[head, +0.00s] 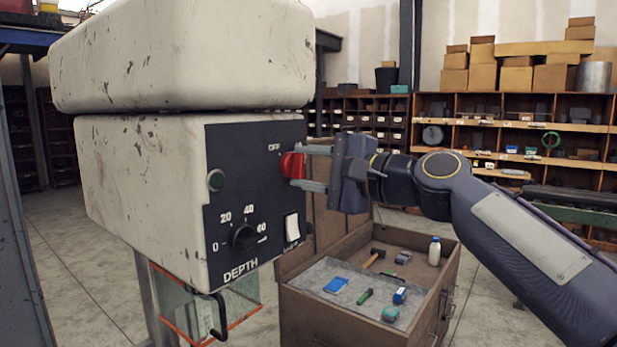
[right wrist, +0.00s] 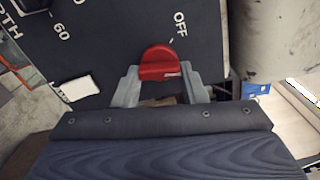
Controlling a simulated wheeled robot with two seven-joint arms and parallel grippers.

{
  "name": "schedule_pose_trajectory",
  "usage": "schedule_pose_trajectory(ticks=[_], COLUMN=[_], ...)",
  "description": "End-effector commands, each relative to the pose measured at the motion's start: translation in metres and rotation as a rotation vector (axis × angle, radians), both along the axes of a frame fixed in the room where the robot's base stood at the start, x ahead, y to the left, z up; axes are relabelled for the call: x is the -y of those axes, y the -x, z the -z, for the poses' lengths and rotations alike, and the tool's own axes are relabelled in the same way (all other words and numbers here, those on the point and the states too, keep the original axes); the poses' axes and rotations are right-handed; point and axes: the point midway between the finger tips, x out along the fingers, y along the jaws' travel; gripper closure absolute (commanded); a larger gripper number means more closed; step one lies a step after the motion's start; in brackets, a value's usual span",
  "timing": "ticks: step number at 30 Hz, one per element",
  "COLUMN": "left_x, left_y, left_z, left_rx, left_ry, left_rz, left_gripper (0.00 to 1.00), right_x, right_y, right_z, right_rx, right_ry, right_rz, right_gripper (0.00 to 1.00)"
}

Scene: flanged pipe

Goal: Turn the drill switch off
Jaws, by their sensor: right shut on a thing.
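The drill's cream housing (head: 147,180) stands at the left in the head view, with a black control panel (head: 228,209) on its front. The red switch knob (head: 292,165) sits at the panel's upper right, just below and right of the word OFF. In the right wrist view the red knob (right wrist: 159,61) lies between my fingers, with OFF printed to its upper right. My right gripper (head: 308,167) is shut on the knob, one finger above it and one below; the fingers also show in the right wrist view (right wrist: 160,88). My left gripper is not in view.
Below right, an open drawer cabinet (head: 345,314) holds hand tools. Shelves (head: 512,137) with boxes line the back wall.

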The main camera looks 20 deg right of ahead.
Motion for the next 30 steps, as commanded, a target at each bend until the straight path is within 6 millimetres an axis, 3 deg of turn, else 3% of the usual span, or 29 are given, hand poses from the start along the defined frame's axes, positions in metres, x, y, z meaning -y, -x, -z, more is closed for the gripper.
schedule_pose_trajectory(ticks=[30], left_x=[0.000], left_y=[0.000], left_z=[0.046], left_rx=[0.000], left_ry=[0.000], left_rz=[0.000], left_gripper=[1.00], right_x=[-0.001], right_y=[0.000], right_z=[-0.002], right_rx=[0.541], right_ry=[0.697], right_rz=[-0.002], right_gripper=[0.85])
